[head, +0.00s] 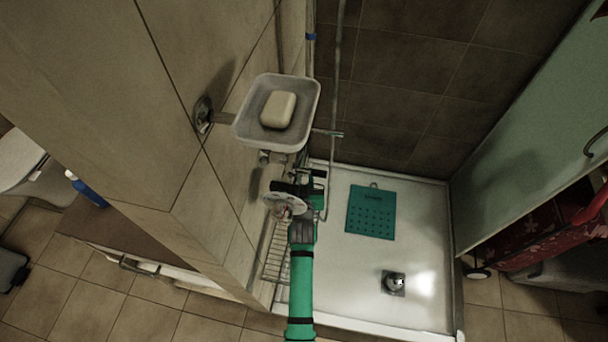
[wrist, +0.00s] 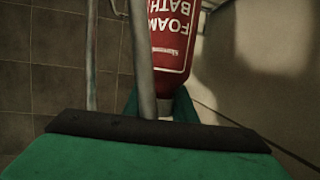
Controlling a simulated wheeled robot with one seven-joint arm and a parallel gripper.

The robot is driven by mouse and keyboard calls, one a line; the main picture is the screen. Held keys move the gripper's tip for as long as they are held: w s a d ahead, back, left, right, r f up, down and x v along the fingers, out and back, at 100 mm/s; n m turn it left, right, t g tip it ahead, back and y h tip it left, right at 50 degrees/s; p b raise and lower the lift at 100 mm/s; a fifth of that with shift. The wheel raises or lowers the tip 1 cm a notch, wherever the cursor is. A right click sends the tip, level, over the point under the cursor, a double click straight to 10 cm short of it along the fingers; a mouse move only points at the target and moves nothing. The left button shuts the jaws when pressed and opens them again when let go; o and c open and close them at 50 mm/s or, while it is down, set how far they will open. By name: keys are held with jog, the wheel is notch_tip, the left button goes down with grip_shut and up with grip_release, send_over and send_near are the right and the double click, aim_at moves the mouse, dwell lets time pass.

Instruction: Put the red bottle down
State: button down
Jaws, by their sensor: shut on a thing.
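The red bottle (wrist: 185,50) shows in the wrist view, with white "FOAM BATH" lettering that reads upside down there. Green finger parts of my gripper (wrist: 158,105) flank its lower end in that view, and the gripper is shut on it. In the head view my gripper (head: 308,186) is beside the tiled wall, below and to the right of the soap dish in the picture. I cannot make out the bottle clearly in the head view. A grey pipe or hose crosses in front of part of the bottle in the wrist view.
A wall-mounted soap dish (head: 247,133) holds a bar of soap (head: 278,109) close to my gripper. A wire rack (head: 276,252) is by the wall lower down. A vertical shower pipe (head: 337,85) stands behind. The white shower tray (head: 345,278) holds a green mat (head: 371,212) and a drain (head: 393,283).

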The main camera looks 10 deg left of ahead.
jog(key=c, duration=1.5)
grip_release()
jog(key=shift+f, duration=0.1)
jog(key=shift+o, duration=0.2)
jog(key=s+d+r+h, duration=0.1)
jog(key=s+d+r, duration=0.3)
jog(key=s, duration=1)
jog(key=s+d+r+m+h, duration=0.1)
jog(key=s+d+r, duration=0.3)
jog(key=s, duration=1.1)
jog(key=s+d+r+m+t, duration=0.1)
jog(key=s+d+r, duration=0.3)
jog(key=s, duration=1.1)
notch_tip(320, 180, up, 2)
jog(key=shift+r+h, duration=0.25)
jog(key=shift+h, duration=0.15)
jog(key=shift+s, duration=0.1)
